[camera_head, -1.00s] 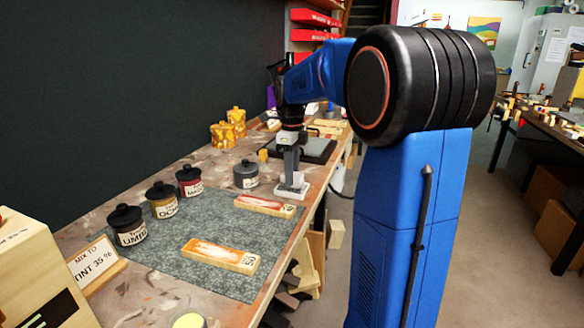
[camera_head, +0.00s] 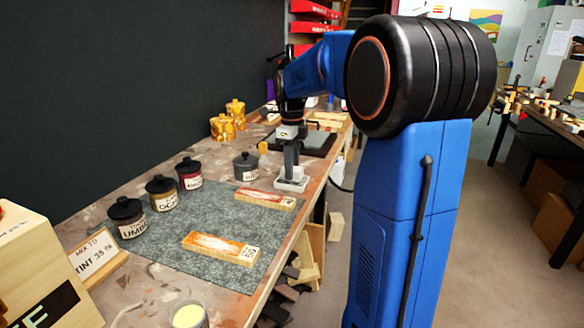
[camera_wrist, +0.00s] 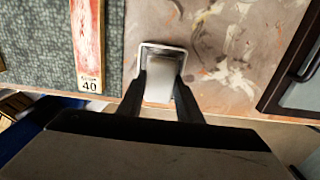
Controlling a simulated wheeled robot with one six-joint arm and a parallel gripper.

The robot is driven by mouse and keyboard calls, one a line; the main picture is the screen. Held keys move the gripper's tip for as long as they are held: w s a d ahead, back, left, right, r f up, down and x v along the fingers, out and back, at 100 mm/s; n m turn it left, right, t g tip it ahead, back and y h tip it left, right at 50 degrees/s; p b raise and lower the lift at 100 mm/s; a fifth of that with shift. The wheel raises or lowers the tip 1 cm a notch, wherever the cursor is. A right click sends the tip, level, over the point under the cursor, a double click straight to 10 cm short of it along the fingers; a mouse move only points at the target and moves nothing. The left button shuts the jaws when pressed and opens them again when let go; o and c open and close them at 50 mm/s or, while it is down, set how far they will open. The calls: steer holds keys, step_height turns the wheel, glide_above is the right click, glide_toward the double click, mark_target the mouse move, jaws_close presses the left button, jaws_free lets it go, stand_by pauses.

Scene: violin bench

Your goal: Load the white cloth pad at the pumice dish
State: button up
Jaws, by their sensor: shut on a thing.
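My gripper (camera_head: 291,166) points down at the right edge of the bench, over a small white dish (camera_head: 291,186). Its fingers are shut on the white cloth pad (camera_head: 291,174). In the wrist view the pad (camera_wrist: 158,82) shows pale between the two dark fingers (camera_wrist: 160,90). Just beyond it is the white rim of the dish (camera_wrist: 146,46), with a grey surface inside, which I take for the pumice dish. The pad is at or just above the dish. I cannot tell whether it touches the grey surface.
A grey-green mat (camera_head: 180,230) bears two painted wood strips, one labelled 40 (camera_head: 265,199) and one nearer (camera_head: 220,248). A lidded grey jar (camera_head: 246,168) stands left of the dish. Dark-lidded pigment jars (camera_head: 161,194) line the left side. A dark tray (camera_head: 318,143) lies behind.

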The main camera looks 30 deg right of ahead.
steer(key=shift+f, duration=0.55)
stand_by(1.4)
steer(key=shift+r, duration=3.55)
